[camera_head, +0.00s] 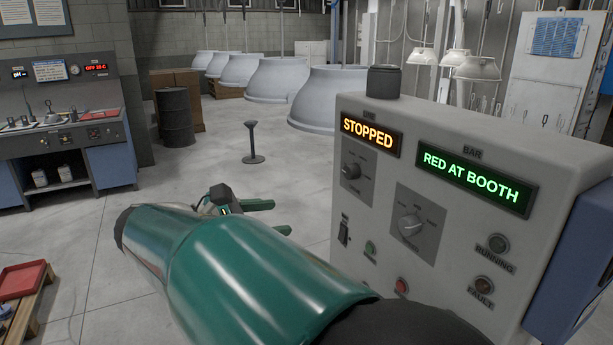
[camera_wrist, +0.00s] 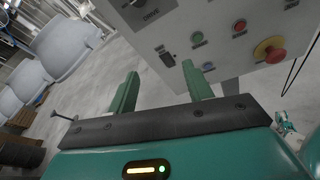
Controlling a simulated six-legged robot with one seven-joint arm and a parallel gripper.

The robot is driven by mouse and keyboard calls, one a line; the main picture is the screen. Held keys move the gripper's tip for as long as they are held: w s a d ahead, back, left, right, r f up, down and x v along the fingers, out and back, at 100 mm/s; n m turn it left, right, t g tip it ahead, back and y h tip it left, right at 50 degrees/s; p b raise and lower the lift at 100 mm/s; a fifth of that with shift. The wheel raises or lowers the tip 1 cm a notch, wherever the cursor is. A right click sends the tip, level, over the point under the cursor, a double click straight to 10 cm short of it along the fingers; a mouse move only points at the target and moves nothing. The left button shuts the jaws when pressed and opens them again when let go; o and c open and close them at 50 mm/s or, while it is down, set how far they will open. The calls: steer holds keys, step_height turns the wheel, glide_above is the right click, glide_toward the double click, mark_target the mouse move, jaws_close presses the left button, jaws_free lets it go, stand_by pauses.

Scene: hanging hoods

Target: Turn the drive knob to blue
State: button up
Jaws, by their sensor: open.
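A grey control box stands at the right in the head view. Its left dark knob (camera_head: 352,171), on a grey plate, appears to be the drive knob; its pointer direction is too small to read. In the wrist view a dark knob (camera_wrist: 136,3) shows at the top edge, partly cut off, above the label DRIVE. No blue mark can be made out. My gripper (camera_head: 279,217) is open and empty, left of the box and apart from it. In the wrist view its two green fingers (camera_wrist: 160,72) point toward the lower panel.
The box's displays read STOPPED (camera_head: 369,134) and RED AT BOOTH (camera_head: 475,178). A larger knob (camera_head: 411,226), a rocker switch (camera_head: 344,231) and small buttons sit nearby. A red mushroom button (camera_wrist: 269,50) shows in the wrist view. Open floor lies left of the box.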

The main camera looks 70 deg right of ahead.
mark_target(347, 172)
steer(key=s+d+r+g, duration=0.1)
steer(key=s+d, duration=0.2)
steer(key=d, duration=0.1)
steer(key=s+d+r+g+h, duration=0.1)
steer(key=s+d+r, duration=0.1)
steer(key=s+d, duration=0.1)
steer(key=s+d+r, duration=0.1)
steer(key=s+d, duration=0.2)
steer(key=d, duration=0.3)
steer(key=shift+d+r+g, duration=0.1)
steer(key=shift+r+g, duration=0.15)
steer(key=shift+g, duration=0.15)
steer(key=c, duration=1)
